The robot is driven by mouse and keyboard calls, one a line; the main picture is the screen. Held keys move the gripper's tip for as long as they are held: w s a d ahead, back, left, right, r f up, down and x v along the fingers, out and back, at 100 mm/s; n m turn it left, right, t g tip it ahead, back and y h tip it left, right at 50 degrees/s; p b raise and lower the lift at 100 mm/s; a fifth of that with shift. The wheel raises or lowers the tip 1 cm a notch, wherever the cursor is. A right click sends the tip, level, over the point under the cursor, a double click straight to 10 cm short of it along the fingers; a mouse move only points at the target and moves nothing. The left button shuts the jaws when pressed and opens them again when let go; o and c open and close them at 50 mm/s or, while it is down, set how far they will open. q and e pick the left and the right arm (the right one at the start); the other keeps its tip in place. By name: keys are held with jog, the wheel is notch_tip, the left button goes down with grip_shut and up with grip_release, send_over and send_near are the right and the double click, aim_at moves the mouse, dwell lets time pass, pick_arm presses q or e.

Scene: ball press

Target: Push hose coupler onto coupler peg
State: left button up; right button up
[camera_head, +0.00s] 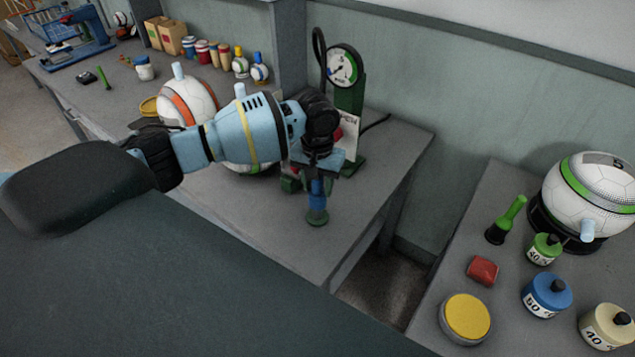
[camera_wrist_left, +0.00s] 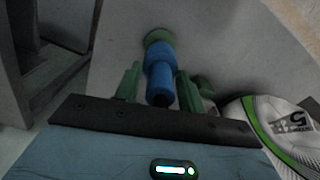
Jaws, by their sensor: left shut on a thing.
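My left gripper (camera_head: 314,183) reaches over the bench from the left, pointing down. It is shut on the blue hose coupler (camera_head: 317,201). A green round piece (camera_head: 317,220) is at the coupler's lower end, also in the left wrist view (camera_wrist_left: 157,36). I cannot tell whether it is the peg's base, or whether coupler and peg touch. No separate peg shows. My right gripper is out of view.
A gauge (camera_head: 342,66) on a green post with a black hose stands behind the gripper. A ball with an orange band (camera_head: 188,102) sits left of it; another is partly hidden under my arm. A gap separates this bench (camera_head: 385,185) from the right one (camera_head: 425,318), with ball and jars.

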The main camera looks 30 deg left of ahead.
aim_at(318, 196)
pick_arm(q)
jog(key=shift+f, duration=2.15)
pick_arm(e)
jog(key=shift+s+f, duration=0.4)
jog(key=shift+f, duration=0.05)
pick_arm(q)
jog(key=o, duration=1.1)
jog(key=shift+c, duration=0.2)
jog(key=shift+r, duration=3.95)
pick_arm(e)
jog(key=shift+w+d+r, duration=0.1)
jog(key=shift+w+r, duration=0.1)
pick_arm(q)
jog(key=shift+s+f, duration=0.1)
